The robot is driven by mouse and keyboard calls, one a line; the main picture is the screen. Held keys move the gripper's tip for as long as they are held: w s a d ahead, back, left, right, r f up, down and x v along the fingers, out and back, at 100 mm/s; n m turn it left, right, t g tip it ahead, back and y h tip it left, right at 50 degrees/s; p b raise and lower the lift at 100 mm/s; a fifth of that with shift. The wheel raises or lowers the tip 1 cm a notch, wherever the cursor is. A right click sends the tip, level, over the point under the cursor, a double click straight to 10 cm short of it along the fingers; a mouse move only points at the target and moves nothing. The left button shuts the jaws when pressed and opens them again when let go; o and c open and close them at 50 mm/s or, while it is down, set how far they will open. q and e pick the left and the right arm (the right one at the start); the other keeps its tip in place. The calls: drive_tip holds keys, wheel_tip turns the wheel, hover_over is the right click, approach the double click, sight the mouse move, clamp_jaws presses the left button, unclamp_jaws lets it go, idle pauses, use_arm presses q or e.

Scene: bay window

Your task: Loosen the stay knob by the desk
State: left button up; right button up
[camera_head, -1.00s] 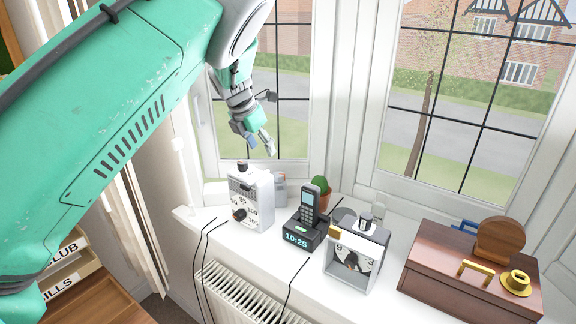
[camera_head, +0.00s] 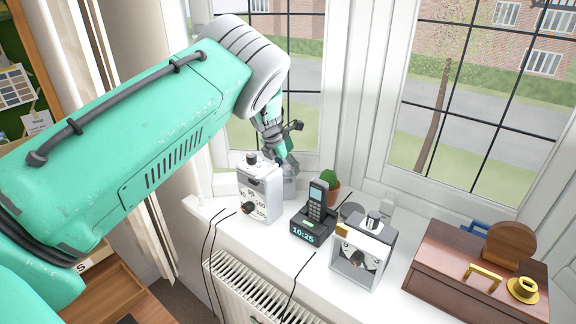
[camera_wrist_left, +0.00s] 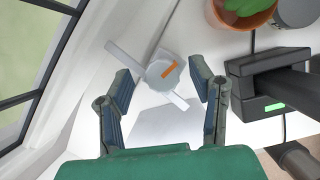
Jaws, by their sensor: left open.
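The stay knob (camera_wrist_left: 163,74) shows in the left wrist view as a pale grey knob with two wings and an orange mark. It is by the window frame, above the white sill. My left gripper (camera_wrist_left: 160,84) is open, with one finger on each side of the knob and gaps visible. How far its tips are from the knob in depth I cannot tell. In the head view my left gripper (camera_head: 288,160) reaches down behind a white dial box (camera_head: 260,192), which hides part of the knob's place. My right gripper is not in view.
A cordless phone (camera_head: 317,200) on a clock dock (camera_head: 304,230) stands right of the dial box, with a potted cactus (camera_head: 330,186) behind. Further right are a metal-framed clock (camera_head: 361,252) and a wooden case (camera_head: 460,290). Dark cables hang over the sill's front, above a radiator (camera_head: 250,295).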

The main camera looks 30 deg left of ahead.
use_arm(q)
drive_tip(key=shift+w+d+f, duration=0.1)
drive_tip(key=shift+w+f, duration=0.05)
drive_tip(key=shift+f, duration=0.15)
clamp_jaws()
